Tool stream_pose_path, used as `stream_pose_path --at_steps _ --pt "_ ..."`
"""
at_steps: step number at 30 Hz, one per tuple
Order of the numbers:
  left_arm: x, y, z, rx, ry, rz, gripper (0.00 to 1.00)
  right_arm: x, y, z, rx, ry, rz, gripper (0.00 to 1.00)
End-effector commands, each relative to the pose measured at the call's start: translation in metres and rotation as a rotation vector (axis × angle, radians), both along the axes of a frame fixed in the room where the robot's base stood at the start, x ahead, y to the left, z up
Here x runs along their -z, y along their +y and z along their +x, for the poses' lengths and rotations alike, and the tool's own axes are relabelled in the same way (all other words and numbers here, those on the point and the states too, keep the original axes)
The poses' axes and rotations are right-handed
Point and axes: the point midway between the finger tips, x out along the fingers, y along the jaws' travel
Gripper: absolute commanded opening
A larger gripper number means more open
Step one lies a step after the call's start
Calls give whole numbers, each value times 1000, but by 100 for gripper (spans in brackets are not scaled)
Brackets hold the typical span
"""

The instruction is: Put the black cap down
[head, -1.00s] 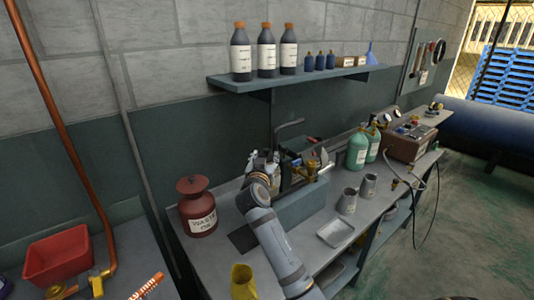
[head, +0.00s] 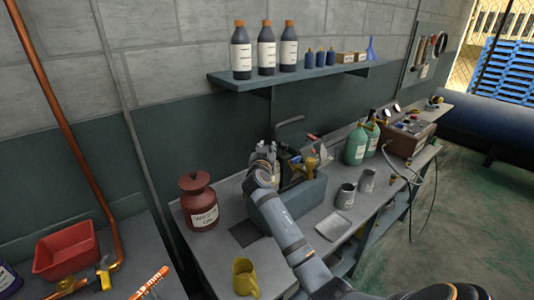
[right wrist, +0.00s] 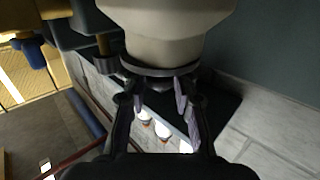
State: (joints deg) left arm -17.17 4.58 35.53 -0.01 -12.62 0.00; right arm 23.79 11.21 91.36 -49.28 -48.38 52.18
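My right gripper (head: 262,157) is over the workbench (head: 212,262), at the left end of the grey-blue bin (head: 303,200). In the right wrist view its two dark fingers (right wrist: 158,100) stand apart. A dark rim lies by the fingertips, against a large pale rounded body (right wrist: 165,30). I cannot tell whether this rim is the black cap or whether the fingers touch it. I cannot make out the black cap in the head view. My left gripper is not in view.
A red waste-oil can (head: 199,203) stands left of the gripper and a yellow jug (head: 245,279) stands in front. Two grey cups (head: 346,196), a shallow tray (head: 333,227) and green cylinders (head: 356,146) are to the right. A shelf (head: 300,73) with bottles hangs above.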

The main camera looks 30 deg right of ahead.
Motion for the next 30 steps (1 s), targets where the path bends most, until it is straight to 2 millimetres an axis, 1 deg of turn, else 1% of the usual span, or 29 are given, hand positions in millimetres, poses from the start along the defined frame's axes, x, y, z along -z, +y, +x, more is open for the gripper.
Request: stream_pose_path --at_steps 1,3,5,13,17,20,21,23,27,28,30 --pt "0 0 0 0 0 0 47 0 0 0 0 0 0 16" --pt "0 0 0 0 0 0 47 0 0 0 0 0 0 7" --pt "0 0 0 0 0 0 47 0 0 0 0 1 1 0" --pt "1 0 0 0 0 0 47 -1 0 0 1 0 0 0" --pt "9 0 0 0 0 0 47 -9 0 0 0 -3 0 0" --pt "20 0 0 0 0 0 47 -24 0 0 1 -8 0 0" --pt "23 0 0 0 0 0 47 -32 2 -1 0 -8 1 0" --pt "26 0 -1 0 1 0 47 -46 10 -11 -1 -9 1 0" --pt "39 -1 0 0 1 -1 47 -85 32 -36 -1 -12 5 0" --pt "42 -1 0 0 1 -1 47 -91 37 -42 -2 -10 6 0" --pt "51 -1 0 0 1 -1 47 -97 52 -59 -3 -8 9 0"
